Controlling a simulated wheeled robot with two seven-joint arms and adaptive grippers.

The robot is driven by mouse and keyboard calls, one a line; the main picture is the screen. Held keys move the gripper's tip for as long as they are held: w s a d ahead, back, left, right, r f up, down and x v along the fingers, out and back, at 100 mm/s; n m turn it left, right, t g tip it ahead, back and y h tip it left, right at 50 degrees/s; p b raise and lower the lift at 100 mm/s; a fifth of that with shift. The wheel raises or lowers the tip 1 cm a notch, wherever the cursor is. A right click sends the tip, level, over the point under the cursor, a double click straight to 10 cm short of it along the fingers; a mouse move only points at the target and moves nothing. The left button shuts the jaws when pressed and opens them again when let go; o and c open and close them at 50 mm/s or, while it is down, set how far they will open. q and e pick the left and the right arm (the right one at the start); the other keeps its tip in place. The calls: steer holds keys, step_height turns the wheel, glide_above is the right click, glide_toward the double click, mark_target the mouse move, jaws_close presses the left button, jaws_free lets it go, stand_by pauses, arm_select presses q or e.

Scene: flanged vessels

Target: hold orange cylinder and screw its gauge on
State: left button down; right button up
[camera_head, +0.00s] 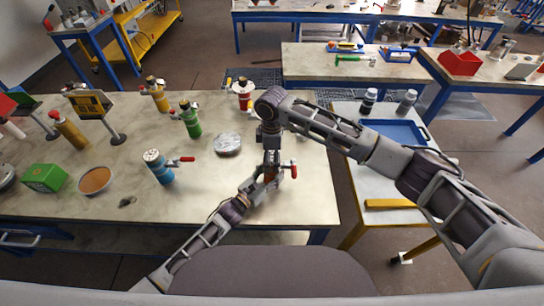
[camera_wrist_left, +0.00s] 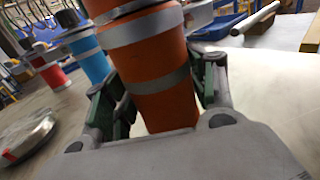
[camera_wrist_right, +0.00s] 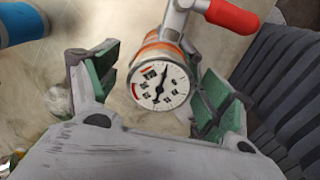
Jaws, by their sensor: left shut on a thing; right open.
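The orange cylinder (camera_wrist_left: 165,100) has grey bands and fills the left wrist view between green-padded fingers. My left gripper (camera_wrist_left: 155,78) is shut on it; in the head view the cylinder (camera_head: 269,174) looks upright at the table's front right, largely hidden by both grippers. A red-handled valve (camera_wrist_right: 232,16) sticks out from its top. The round white gauge (camera_wrist_right: 159,86) with a black needle sits over the cylinder's top in the right wrist view. My right gripper (camera_wrist_right: 158,78) points down from above, open, its fingers apart on either side of the gauge. Its threads are hidden.
A blue cylinder (camera_head: 158,169) with a red handle stands left of the grippers. Green (camera_head: 191,122), yellow (camera_head: 157,97) and red (camera_head: 243,92) cylinders stand behind. A round silver tin (camera_head: 228,144) lies between. A side table with a blue tray (camera_head: 396,133) is right.

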step_height(320, 180, up, 12)
stand_by(0.9)
arm_select(q)
steer(key=shift+c, duration=2.1)
jaws_free()
steer(key=shift+s+a, duration=0.1)
steer(key=shift+s, duration=0.05)
steer(key=shift+v, duration=5.85)
